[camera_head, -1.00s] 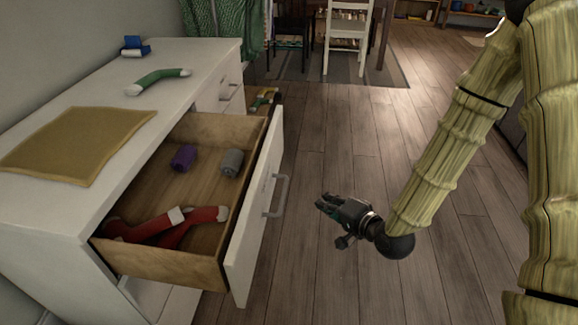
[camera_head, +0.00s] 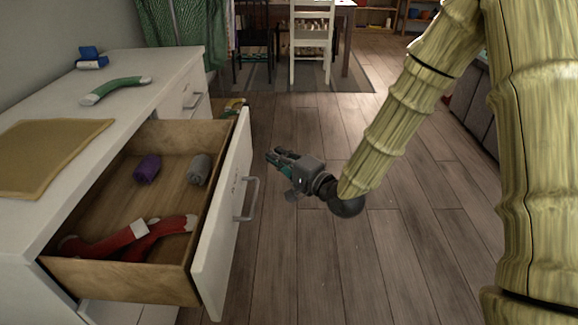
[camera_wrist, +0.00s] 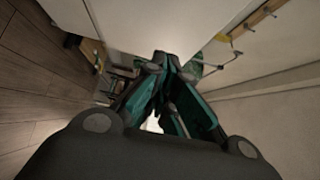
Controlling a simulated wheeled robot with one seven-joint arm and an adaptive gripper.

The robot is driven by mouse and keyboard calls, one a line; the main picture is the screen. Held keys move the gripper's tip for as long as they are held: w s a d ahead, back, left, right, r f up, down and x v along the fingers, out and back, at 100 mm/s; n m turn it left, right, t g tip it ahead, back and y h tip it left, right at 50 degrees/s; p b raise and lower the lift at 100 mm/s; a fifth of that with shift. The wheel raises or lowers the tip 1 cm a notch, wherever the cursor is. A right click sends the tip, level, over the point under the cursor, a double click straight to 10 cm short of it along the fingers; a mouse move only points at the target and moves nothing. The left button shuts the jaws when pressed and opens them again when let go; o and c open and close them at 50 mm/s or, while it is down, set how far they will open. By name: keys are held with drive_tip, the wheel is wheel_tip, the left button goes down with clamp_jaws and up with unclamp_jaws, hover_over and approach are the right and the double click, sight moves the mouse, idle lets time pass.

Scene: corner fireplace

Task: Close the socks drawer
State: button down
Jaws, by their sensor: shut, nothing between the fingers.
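The socks drawer (camera_head: 221,225) is pulled well out of the white dresser (camera_head: 150,72) at the left of the head view. Its white front carries a grey bar handle (camera_head: 248,200). Inside lie red socks with white parts (camera_head: 160,234), a rolled purple sock (camera_head: 147,169) and a rolled grey sock (camera_head: 199,170). My gripper (camera_head: 272,157) is shut and empty. It is in front of the drawer, just right of the handle, apart from it in the head view. In the wrist view my gripper's fingers (camera_wrist: 165,75) come together, with a pale panel beyond.
On the dresser top lie a green sock (camera_head: 115,90), a blue item (camera_head: 91,58) and a yellow cloth (camera_head: 45,150). Other drawers stand closed behind. A white chair (camera_head: 312,40) and table are at the back on a rug. The wooden floor (camera_head: 300,270) is clear.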

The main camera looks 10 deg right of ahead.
sight(245, 145)
drive_tip(key=shift+w+a+b, duration=0.25)
drive_tip(key=shift+w+a, duration=0.25)
drive_tip(key=shift+a, duration=0.35)
drive_tip(key=shift+w+a+b, duration=0.25)
drive_tip(key=shift+w+a, duration=0.25)
drive_tip(key=shift+a, duration=0.3)
drive_tip(key=shift+w+a+b, duration=0.25)
drive_tip(key=shift+w+a, duration=0.25)
drive_tip(key=shift+a, duration=0.35)
drive_tip(key=shift+a, duration=0.15)
